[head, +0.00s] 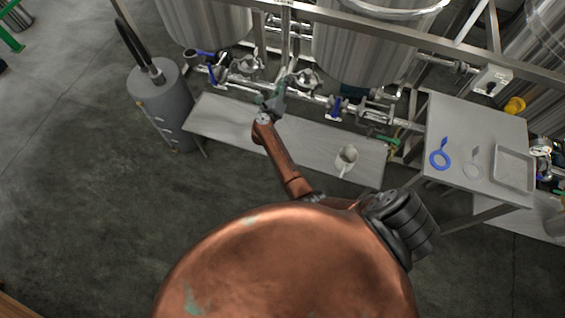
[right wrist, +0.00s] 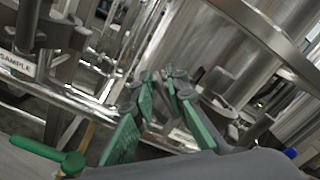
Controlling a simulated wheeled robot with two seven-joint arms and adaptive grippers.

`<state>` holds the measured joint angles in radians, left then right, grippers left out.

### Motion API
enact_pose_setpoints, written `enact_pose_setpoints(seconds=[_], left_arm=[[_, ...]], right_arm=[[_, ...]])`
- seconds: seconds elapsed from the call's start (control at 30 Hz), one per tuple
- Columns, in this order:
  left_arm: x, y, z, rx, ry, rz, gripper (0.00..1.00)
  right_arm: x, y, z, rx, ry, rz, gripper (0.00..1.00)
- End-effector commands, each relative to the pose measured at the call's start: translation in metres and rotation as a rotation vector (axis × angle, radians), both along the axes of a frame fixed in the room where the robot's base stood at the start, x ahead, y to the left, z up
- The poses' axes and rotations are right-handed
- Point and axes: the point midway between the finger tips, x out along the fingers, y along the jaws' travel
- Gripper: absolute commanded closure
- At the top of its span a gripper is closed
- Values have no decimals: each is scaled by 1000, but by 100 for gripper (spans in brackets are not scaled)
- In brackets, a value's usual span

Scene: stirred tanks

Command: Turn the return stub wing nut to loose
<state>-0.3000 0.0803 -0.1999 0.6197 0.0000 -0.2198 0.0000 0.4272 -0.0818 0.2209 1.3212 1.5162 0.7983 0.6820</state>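My right gripper (head: 272,98) reaches the pipework below the tanks in the head view. In the right wrist view the gripper (right wrist: 160,84) shows two green-padded fingers with a gap between their tips, and I see nothing held. Silver clamp fittings sit on the pipes: one (head: 307,78) just right of the gripper, another (head: 247,65) to its upper left. I cannot tell which one carries the return stub wing nut; the nut itself is too small or hidden behind the fingers. My left gripper is not in view.
A low grey bench (head: 225,119) with a white jug (head: 346,158) runs under the pipes. A side table (head: 468,121) holds a blue ring (head: 439,155) and a tray (head: 514,168). A grey cylinder (head: 163,105) stands left. A SAMPLE label (right wrist: 14,62) and green handle (right wrist: 45,152) show in the wrist view.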

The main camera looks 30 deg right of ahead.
Motion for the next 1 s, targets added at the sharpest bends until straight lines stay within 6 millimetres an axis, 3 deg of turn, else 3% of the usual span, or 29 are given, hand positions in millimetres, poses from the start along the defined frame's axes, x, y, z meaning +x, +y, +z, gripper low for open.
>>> enact_pose_setpoints(seconds=[0.03,0.5,0.9,1.0], left_arm=[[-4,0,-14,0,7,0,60],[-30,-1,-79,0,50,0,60],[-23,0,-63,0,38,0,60],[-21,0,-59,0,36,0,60]], right_arm=[[-2,-3,-6,54,-70,-1,88],[-13,-13,-1,502,-589,-1,88],[-63,48,7,509,-592,-2,88],[-66,47,-11,384,-486,38,88]])
